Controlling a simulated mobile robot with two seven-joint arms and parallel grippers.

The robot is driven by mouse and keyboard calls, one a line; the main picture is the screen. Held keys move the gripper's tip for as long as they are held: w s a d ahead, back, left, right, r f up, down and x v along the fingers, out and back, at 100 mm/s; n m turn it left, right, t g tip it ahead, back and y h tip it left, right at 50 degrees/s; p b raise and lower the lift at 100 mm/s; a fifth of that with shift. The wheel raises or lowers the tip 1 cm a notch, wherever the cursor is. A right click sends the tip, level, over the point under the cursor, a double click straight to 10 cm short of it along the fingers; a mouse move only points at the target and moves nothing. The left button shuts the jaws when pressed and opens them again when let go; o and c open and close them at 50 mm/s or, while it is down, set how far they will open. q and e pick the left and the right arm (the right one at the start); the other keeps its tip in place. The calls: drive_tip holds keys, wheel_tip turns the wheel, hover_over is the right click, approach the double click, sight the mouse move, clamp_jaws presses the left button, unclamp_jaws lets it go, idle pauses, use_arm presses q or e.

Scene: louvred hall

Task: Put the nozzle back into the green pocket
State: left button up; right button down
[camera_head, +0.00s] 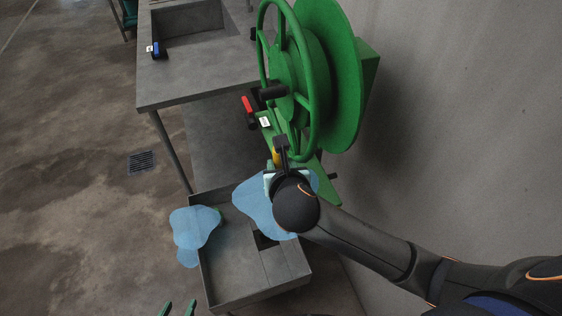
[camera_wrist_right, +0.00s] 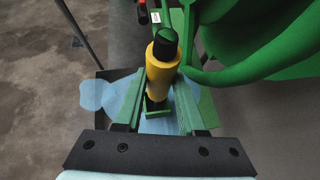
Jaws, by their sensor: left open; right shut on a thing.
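The nozzle (camera_wrist_right: 160,80) is yellow with a black tip and a dark lower end. It stands between the green-edged fingers of my right gripper (camera_wrist_right: 161,92), which is shut on it. In the head view, a yellow bit of the nozzle (camera_head: 276,158) shows just beyond my right gripper (camera_head: 281,165), beside the lower part of the green reel. A small green piece (camera_wrist_right: 157,113) shows at the nozzle's lower end; I cannot tell whether it is the pocket. My left gripper (camera_head: 178,308) shows only two green fingertips, apart and empty, at the bottom edge.
The green hose reel (camera_head: 325,75) with its handwheel stands close by at the wall. A red-handled valve (camera_head: 248,106) is beside it. A grey sink bench (camera_head: 150,90) is at the back. A grey basin (camera_head: 235,290) lies below, with blue patches (camera_head: 195,228) around it. Open floor lies left.

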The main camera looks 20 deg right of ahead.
drive_tip(key=shift+r, duration=0.2)
drive_tip(key=shift+f, duration=0.15)
drive_tip(key=shift+f+b, duration=0.75)
drive_tip(key=shift+f, duration=2.35)
drive_tip(key=shift+c, duration=2.1)
unclamp_jaws()
